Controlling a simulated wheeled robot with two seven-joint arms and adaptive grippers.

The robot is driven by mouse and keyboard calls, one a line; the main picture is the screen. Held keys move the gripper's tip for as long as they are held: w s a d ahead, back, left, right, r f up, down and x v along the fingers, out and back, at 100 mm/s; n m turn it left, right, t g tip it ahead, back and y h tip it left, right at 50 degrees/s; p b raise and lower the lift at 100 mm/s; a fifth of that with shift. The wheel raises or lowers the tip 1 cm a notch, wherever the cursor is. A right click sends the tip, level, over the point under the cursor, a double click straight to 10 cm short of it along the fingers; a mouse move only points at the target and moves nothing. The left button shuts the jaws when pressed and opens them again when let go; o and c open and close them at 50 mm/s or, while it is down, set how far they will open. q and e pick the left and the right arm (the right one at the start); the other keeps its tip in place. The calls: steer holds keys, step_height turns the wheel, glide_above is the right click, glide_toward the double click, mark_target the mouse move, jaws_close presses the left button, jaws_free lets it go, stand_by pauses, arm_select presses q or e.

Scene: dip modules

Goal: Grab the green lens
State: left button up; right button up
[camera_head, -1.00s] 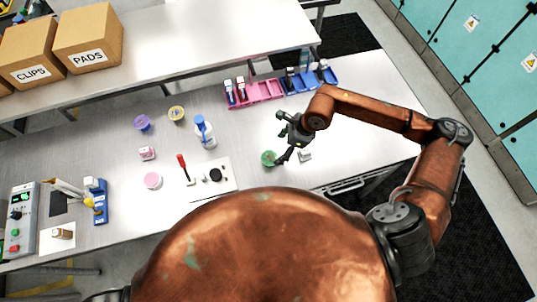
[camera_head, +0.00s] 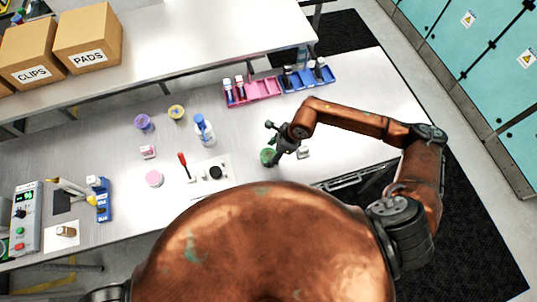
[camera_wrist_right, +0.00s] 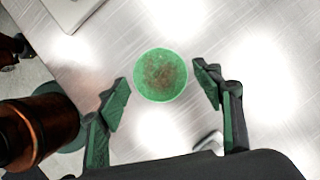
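The green lens (camera_head: 267,156) is a small round green disc on the metal table, in front of my body. In the right wrist view the green lens (camera_wrist_right: 161,75) shows as a green disc with a brownish speckled middle. My right gripper (camera_head: 275,161) is right beside it in the head view and partly covers its edge. In the right wrist view my right gripper (camera_wrist_right: 161,88) is open, with one green-padded finger on each side of the lens and gaps between. I cannot tell the exact height of the fingertips. My left gripper is not in view.
A small grey-white piece (camera_head: 303,152) lies just right of the lens. A white board (camera_head: 211,180) with a red-handled tool lies left. A blue-capped bottle (camera_head: 203,131), pink rack (camera_head: 253,91) and blue rack (camera_head: 307,78) stand farther back. The table right of the racks is clear.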

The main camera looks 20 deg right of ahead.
steer(key=c, duration=0.7)
steer(key=shift+r, duration=0.15)
